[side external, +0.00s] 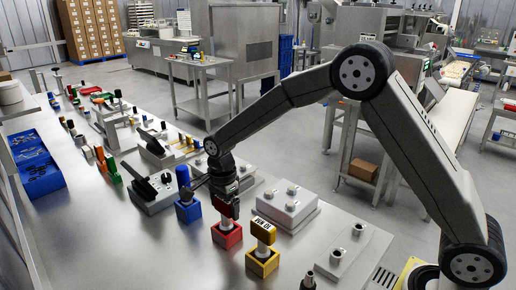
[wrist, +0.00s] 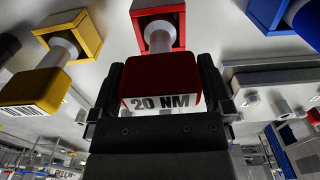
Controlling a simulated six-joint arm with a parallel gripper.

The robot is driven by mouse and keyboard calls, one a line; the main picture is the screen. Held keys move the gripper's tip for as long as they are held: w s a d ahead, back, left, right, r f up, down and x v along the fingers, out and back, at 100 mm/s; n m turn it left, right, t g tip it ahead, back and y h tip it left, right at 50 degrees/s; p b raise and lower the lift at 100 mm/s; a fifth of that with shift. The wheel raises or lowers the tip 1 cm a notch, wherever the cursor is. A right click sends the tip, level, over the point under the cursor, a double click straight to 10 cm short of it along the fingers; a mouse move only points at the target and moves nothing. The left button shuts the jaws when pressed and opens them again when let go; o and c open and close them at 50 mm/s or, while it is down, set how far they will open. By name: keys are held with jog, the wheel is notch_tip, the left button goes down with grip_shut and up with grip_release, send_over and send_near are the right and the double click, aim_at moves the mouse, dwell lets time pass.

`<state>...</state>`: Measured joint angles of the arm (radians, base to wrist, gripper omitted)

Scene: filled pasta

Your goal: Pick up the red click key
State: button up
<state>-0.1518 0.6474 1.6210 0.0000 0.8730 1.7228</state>
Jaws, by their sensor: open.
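The red click key (wrist: 160,72) has a red head marked "20 NM" and a pale shaft that runs into a red square holder (wrist: 157,22). In the side view the red key (side external: 225,209) stands upright in its red holder (side external: 227,236) on the steel bench. My gripper (wrist: 160,85) is open, with one finger on each side of the red head. I cannot tell whether either finger touches it. In the side view my gripper (side external: 225,195) is right at the red key and hides the top of its head.
A yellow key (side external: 263,230) in a yellow holder (side external: 262,263) stands close by on the right. A blue key (side external: 183,177) in a blue holder (side external: 188,212) stands on the left. A grey fixture plate (side external: 288,206) lies behind. The bench's front left is bare.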

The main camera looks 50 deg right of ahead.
jog(key=c, duration=1.1)
jog(key=shift+c, duration=0.2)
jog(key=shift+r, duration=0.2)
notch_tip(320, 180, up, 10)
jog(key=shift+f, duration=0.1)
